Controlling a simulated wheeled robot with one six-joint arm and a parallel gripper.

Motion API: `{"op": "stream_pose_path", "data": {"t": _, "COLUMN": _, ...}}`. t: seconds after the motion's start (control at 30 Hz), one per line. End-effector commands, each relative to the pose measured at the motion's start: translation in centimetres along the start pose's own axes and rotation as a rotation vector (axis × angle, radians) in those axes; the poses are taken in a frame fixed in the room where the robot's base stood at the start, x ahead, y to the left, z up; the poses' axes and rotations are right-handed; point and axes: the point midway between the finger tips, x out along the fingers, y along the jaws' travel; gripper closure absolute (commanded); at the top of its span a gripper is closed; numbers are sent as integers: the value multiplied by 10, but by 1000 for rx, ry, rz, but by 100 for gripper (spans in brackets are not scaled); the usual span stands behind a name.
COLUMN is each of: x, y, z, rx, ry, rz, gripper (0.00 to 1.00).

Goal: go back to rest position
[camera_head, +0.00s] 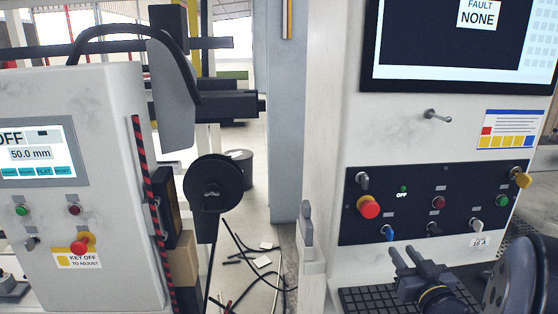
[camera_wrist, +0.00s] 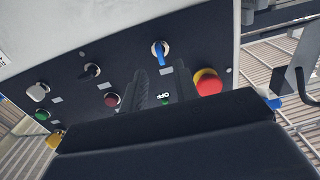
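My gripper (camera_head: 402,250) is at the lower right of the head view, in front of the right machine's dark control panel (camera_head: 405,210). Its two dark fingers are apart, with nothing seen between them. In the wrist view my gripper (camera_wrist: 161,75) points at the same panel (camera_wrist: 70,75), and a gap shows between the fingers. The blue switch (camera_head: 388,233) is just above and left of the fingertips in the head view. It cannot be told whether the fingers touch the panel.
The panel carries a red mushroom button (camera_head: 368,207), a yellow knob (camera_head: 522,179) and several switches. A screen (camera_head: 470,80) reads "FAULT NONE". A left machine (camera_head: 100,90) has its own controls. Black cables (camera_head: 250,254) lie on the floor between the machines.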

Motion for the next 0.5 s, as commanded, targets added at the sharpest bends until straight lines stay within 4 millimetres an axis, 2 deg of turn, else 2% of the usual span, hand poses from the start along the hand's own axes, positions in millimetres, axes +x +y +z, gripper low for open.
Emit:
{"op": "stream_pose_path", "data": {"t": 0.1, "x": 24, "y": -1, "z": 0, "rx": 1, "ry": 0, "rz": -4, "gripper": 71}}
{"op": "stream_pose_path", "data": {"t": 0.23, "x": 44, "y": -1, "z": 0, "rx": 0, "ry": 0, "rz": -3, "gripper": 71}}
{"op": "stream_pose_path", "data": {"t": 0.4, "x": 60, "y": 0, "z": 0, "rx": 0, "ry": 0, "rz": -1, "gripper": 71}}
{"op": "stream_pose_path", "data": {"t": 0.5, "x": 62, "y": 0, "z": 0, "rx": -6, "ry": 0, "rz": 0, "gripper": 71}}
